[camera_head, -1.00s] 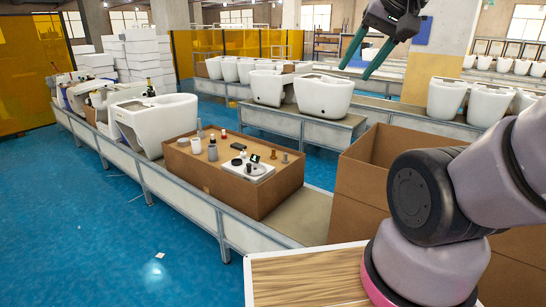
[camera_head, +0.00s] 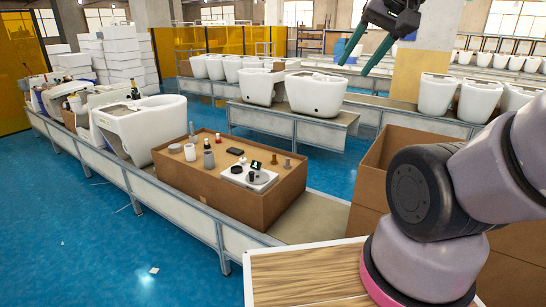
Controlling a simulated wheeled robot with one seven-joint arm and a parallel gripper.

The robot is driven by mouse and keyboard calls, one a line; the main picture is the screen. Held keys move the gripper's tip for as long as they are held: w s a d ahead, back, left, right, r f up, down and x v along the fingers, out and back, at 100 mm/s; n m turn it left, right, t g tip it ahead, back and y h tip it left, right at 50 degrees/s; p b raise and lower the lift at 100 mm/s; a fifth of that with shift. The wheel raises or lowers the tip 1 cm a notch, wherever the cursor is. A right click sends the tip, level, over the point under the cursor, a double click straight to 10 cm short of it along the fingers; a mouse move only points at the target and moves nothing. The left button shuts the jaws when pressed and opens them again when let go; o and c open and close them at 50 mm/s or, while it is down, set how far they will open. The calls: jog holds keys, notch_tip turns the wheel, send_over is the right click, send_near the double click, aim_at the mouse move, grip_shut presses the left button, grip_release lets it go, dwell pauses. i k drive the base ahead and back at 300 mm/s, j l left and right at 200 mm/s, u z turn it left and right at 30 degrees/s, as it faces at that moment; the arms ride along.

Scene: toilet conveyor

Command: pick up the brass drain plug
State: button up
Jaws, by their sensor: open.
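A cardboard box (camera_head: 225,205) on the conveyor carries several small items. Near the right of its top stand two small brownish, stud-like pieces, one (camera_head: 274,159) behind the other (camera_head: 287,165). Either may be the brass drain plug, but they are too small to tell. My gripper (camera_head: 354,67) hangs at the top of the view with its two teal fingers apart. It is empty, well away from the box and touching nothing.
A white square plate (camera_head: 252,180) with a dark knob, a grey cylinder (camera_head: 208,159) and a black item (camera_head: 235,151) share the box top. A white toilet (camera_head: 145,127) stands left of it. An open carton (camera_head: 385,160) is at the right.

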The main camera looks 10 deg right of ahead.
aim_at(274, 162)
jog(key=i+j+z, duration=0.2)
jog(key=i+j, duration=0.25)
jog(key=j, duration=0.2)
jog(key=i+j, duration=0.2)
jog(key=i+j+z, duration=0.15)
jog(key=j, duration=0.3)
jog(key=i+j+z, duration=0.1)
jog(key=j, duration=0.25)
jog(key=i+j+z, duration=0.1)
jog(key=i+j, duration=0.15)
jog(key=j, duration=0.15)
jog(key=i+j, duration=0.2)
jog(key=j, duration=0.15)
jog(key=z, duration=0.05)
